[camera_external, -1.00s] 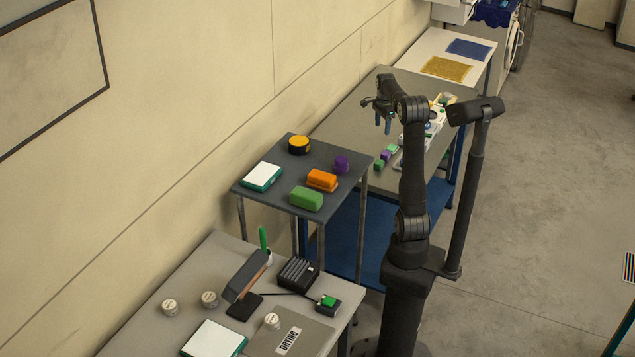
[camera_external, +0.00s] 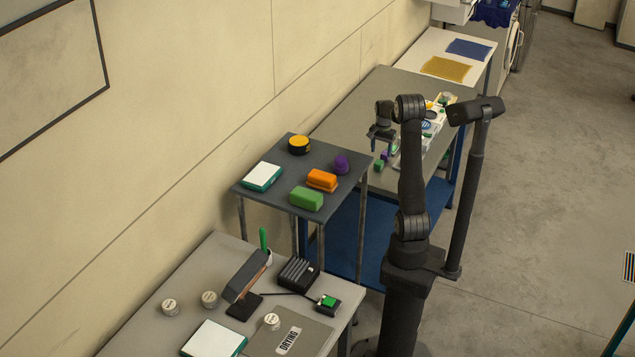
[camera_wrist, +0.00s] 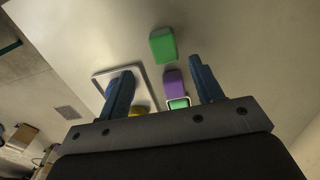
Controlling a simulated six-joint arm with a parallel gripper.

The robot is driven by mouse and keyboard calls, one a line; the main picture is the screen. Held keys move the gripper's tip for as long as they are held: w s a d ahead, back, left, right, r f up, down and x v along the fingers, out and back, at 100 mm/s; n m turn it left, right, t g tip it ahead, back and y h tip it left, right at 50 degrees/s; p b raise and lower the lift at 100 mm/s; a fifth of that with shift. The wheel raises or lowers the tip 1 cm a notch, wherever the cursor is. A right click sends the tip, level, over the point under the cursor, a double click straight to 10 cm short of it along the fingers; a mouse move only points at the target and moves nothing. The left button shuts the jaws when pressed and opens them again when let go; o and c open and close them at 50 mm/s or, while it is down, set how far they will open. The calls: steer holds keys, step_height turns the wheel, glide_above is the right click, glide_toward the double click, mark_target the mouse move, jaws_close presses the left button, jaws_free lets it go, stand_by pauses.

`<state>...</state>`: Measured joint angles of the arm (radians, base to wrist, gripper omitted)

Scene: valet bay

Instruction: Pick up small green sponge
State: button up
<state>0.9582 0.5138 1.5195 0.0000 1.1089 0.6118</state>
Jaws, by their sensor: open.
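A small green block (camera_external: 379,165), which looks like the small green sponge, lies near the front edge of the long grey table. It also shows in the wrist view (camera_wrist: 162,45), just beyond my fingertips. A purple block (camera_wrist: 174,83) lies behind it, between my fingers as seen from the wrist. A second small green piece (camera_wrist: 178,104) with a pale rim sits by the purple block. My gripper (camera_external: 382,146) is open and empty, pointing down above this row. It also shows in the wrist view (camera_wrist: 160,66). Its height over the table is hard to tell.
A tray (camera_wrist: 97,76) with a yellow item lies beside the row. The nearer dark table (camera_external: 265,203) carries a larger green block (camera_external: 306,198), an orange block (camera_external: 321,180), a purple piece (camera_external: 341,164) and a yellow-topped round item (camera_external: 299,145).

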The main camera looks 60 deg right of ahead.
mark_target(379, 162)
steer(key=f, duration=0.7)
steer(key=shift+w+f, duration=0.3)
steer(key=shift+f, duration=0.05)
steer(key=c, duration=1)
